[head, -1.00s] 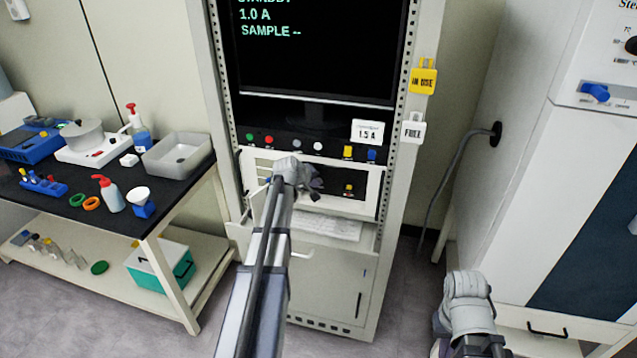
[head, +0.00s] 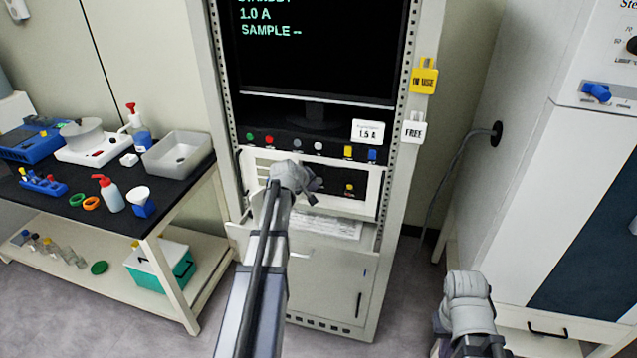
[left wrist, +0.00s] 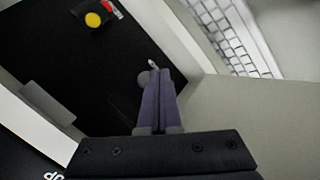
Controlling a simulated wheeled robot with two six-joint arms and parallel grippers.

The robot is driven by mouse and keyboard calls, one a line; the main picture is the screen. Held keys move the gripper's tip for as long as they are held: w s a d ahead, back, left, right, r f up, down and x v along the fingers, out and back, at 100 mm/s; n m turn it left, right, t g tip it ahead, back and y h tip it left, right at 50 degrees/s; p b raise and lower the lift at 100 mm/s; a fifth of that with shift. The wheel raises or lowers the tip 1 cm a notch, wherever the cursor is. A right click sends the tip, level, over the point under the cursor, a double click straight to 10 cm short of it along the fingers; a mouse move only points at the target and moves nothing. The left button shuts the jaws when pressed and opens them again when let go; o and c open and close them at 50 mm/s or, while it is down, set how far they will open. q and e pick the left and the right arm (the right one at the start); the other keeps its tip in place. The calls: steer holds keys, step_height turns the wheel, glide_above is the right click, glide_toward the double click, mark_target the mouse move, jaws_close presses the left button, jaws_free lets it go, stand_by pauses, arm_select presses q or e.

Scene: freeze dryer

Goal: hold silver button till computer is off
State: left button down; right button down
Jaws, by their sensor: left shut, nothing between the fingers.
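The computer (head: 371,194) is a pale case with a black front panel (head: 330,183), in the rack below the monitor. The monitor (head: 320,55) is lit with green text, including "1.0 A" and "SAMPLE --". My left gripper (head: 312,193) is in front of the panel's left part and hides some of it. In the left wrist view, the gripper (left wrist: 158,72) is shut and empty. A small round grey knob, likely the silver button (left wrist: 143,78), shows just left of the fingertips; I cannot tell if they touch.
A yellow button (head: 349,189) sits on the same panel, right of the gripper. A strip of coloured buttons (head: 285,143) runs above the computer. A keyboard (left wrist: 232,40) lies below the case. A bench (head: 75,200) with lab ware stands left; a large white cabinet (head: 530,200) stands right.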

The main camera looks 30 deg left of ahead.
arm_select(q)
steer(key=shift+s, duration=0.1)
steer(key=s, duration=0.2)
steer(key=s+d, duration=0.1)
steer(key=s, duration=0.1)
steer(key=shift+s+d, duration=0.15)
steer(key=shift+s, duration=0.2)
stand_by(0.3)
steer(key=s+d+f+m+g+h, duration=0.1)
steer(key=s+d+f+m, duration=0.15)
steer(key=d, duration=0.55)
steer(key=s+d+f+m+g, duration=0.1)
steer(key=s+d+m+g, duration=0.15)
steer(key=d, duration=0.55)
steer(key=s+d+f+m+g+h, duration=0.1)
steer(key=s+d+m, duration=0.2)
steer(key=d, duration=0.5)
steer(key=s+d+f+m+g+y, duration=0.1)
steer(key=s+d+m+g+y, duration=0.2)
steer(key=s+d, duration=1)
steer(key=s+m+g, duration=0.2)
steer(key=s+m, duration=0.2)
steer(key=m, duration=0.1)
steer(key=shift+s+f, duration=0.15)
steer(key=shift+f, duration=0.25)
